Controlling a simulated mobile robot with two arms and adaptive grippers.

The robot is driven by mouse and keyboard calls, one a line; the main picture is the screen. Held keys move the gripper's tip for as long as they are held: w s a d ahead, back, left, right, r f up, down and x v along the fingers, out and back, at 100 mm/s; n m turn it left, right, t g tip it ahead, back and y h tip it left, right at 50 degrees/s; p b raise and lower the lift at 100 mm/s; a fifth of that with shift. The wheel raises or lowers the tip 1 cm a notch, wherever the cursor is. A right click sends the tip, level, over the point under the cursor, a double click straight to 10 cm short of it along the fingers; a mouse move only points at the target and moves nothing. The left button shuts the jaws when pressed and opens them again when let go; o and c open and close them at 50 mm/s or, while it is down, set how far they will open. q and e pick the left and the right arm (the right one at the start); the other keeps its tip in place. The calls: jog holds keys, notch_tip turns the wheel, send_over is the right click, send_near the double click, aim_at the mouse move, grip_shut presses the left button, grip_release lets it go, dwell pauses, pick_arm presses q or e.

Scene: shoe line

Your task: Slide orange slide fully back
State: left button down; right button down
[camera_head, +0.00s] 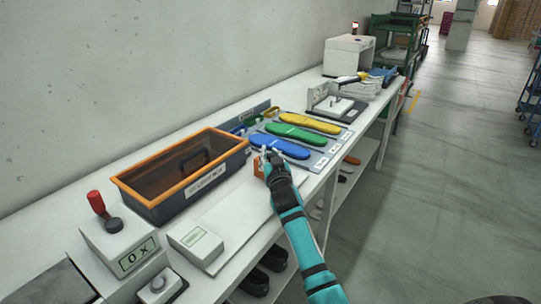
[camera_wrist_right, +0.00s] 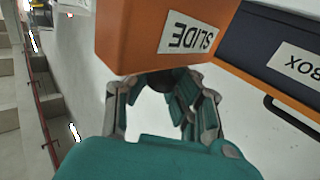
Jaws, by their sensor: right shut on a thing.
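The orange slide (camera_head: 258,168) sits on the white bench board, to the right of the dark box. In the right wrist view it is a large orange block (camera_wrist_right: 130,35) with a white label reading "SLIDE". My right gripper (camera_head: 271,158) is at the slide, and its fingers mostly cover it in the head view. In the right wrist view the gripper (camera_wrist_right: 160,88) has its two fingers closed in around a dark part at the slide's near edge. That grip is partly hidden by the block. My left gripper is not in view.
A dark box with an orange rim (camera_head: 120,182) stands left of the slide. Blue, green and yellow insoles (camera_head: 295,133) lie on a grey mat to the right. A red-knobbed device (camera_head: 119,240) and a small white box (camera_head: 196,242) stand at the near left.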

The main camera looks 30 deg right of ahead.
jog(key=shift+w+f, duration=0.15)
jog(key=shift+f, duration=0.05)
dwell(0.3)
jog(key=w+d, duration=0.1)
jog(key=d, duration=0.1)
jog(key=w+d, duration=0.1)
jog(key=d, duration=0.4)
jog(key=shift+w+d+f+b, duration=0.1)
jog(key=shift+w+f+b, duration=0.05)
jog(key=shift+w+b, duration=0.25)
jog(key=c, duration=1.1)
grip_release()
jog(key=shift+s+d, duration=0.2)
jog(key=shift+s, duration=0.2)
jog(key=shift+r, duration=0.2)
jog(key=shift+w+a, duration=0.1)
jog(key=shift+a, duration=0.05)
